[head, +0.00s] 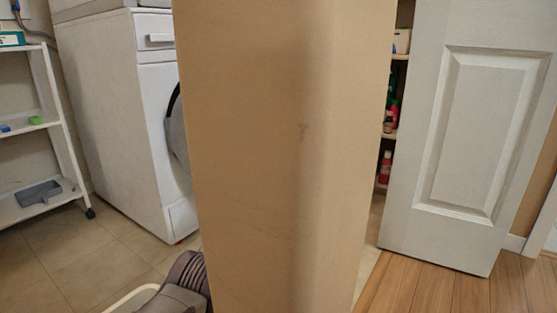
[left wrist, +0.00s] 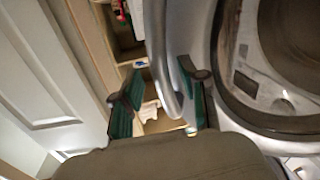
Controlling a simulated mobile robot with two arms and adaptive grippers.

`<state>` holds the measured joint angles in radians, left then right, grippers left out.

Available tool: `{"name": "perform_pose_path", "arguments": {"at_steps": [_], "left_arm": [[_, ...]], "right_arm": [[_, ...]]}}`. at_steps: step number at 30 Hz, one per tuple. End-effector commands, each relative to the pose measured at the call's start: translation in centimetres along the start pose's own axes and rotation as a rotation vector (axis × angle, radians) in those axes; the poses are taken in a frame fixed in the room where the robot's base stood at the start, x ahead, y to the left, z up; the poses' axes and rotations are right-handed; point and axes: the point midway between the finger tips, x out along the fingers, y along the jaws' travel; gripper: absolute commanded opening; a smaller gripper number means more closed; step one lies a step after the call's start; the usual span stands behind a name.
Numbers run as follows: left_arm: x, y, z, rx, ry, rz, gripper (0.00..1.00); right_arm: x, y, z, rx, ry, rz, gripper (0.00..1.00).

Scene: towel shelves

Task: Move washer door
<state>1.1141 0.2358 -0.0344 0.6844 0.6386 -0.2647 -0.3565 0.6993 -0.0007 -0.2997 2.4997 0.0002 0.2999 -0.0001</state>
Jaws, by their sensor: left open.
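The white washer (head: 110,110) stands at the left in the head view, its front partly hidden by a tan wall corner. A sliver of its door (head: 177,140) shows beside that corner. In the left wrist view, the round glass and silver rim of the washer front (left wrist: 228,90) fill the right side. A curved silver edge (left wrist: 158,40), apparently of the door, runs down between the fingers of my left gripper (left wrist: 161,66). The gripper is open, with green-padded fingers apart on either side of this edge in the picture; I cannot tell contact. My right gripper is in neither view.
The tan wall corner (head: 270,150) blocks the middle of the head view. A white panelled door (head: 465,150) stands at the right, beside shelves with bottles (head: 386,165). A white wheeled rack (head: 50,110) is at the far left.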

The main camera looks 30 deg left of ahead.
Motion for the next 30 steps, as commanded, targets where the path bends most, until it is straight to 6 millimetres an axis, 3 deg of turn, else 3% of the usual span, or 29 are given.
{"name": "perform_pose_path", "arguments": {"at_steps": [18,24,30], "left_arm": [[-8.8,-0.4,0.0,0.001,0.001,-0.015,0.43],[-10.5,-0.4,0.0,0.000,0.000,-0.014,0.43],[-10.8,-0.4,0.0,0.000,-0.001,-0.015,0.43]], "right_arm": [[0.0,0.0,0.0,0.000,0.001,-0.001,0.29],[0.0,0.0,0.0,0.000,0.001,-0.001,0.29],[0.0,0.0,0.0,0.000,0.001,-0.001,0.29]]}}
